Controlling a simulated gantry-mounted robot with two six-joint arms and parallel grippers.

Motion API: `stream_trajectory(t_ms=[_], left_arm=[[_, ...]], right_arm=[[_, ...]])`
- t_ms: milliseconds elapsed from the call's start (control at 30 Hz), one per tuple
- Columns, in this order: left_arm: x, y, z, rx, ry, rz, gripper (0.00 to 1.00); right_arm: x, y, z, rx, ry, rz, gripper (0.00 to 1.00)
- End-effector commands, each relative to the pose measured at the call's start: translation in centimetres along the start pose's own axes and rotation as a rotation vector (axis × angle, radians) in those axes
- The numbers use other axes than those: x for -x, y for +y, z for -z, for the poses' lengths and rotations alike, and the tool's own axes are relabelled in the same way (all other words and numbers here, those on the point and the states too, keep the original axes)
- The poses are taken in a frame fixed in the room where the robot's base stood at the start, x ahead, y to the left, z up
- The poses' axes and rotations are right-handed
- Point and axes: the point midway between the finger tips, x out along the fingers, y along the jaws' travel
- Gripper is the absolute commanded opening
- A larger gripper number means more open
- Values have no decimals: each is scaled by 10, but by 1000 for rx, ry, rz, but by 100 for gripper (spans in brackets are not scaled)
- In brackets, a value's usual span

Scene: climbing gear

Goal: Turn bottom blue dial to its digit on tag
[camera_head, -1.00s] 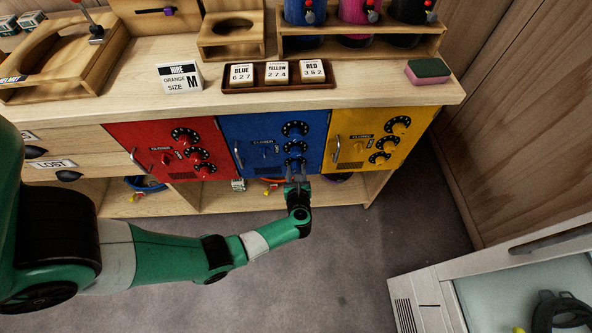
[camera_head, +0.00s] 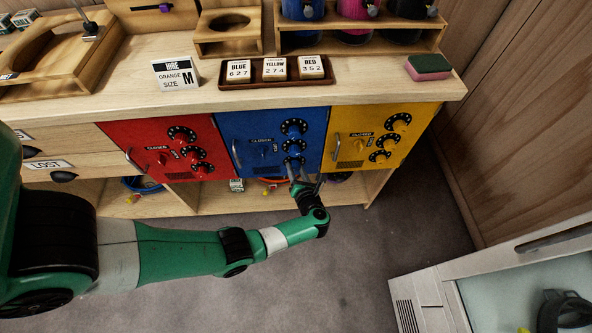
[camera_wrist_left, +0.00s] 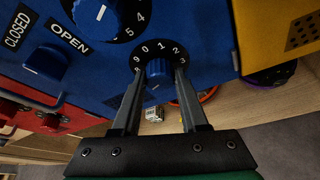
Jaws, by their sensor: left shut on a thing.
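The blue door (camera_head: 262,140) has a column of black-rimmed dials with blue knobs on its right side. My left gripper (camera_head: 292,166) is at the bottom blue dial (camera_head: 291,160), partly covering it. In the left wrist view the two fingers (camera_wrist_left: 157,76) straddle the knob of the bottom blue dial (camera_wrist_left: 157,69) and are shut on it. Digits 9, 0, 1, 2 and 3 show along the dial's upper rim; its lower part is hidden. The blue tag (camera_head: 238,71) on the counter reads 627. My right gripper is not in view.
A red door (camera_head: 155,135) and a yellow door (camera_head: 375,117) with similar dials flank the blue one. Yellow and red tags sit beside the blue tag in a brown tray (camera_head: 262,84). An open shelf (camera_head: 218,209) lies below. The floor in front is clear.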

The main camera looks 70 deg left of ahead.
Motion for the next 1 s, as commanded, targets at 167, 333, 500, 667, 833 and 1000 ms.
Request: stream_trajectory(t_ms=[167,333,500,667,833,1000], left_arm=[[0,0,0,-4,-1,-1,0],[0,0,0,-3,-1,-1,0],[0,0,0,-2,-1,0,72],[0,0,0,-2,0,0,73],[2,0,-1,-1,0,0,73],[27,1,-4,-2,-2,4,73]], right_arm=[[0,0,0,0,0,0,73],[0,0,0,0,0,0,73],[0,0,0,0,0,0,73],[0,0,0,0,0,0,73],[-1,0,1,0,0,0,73],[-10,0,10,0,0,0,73]])
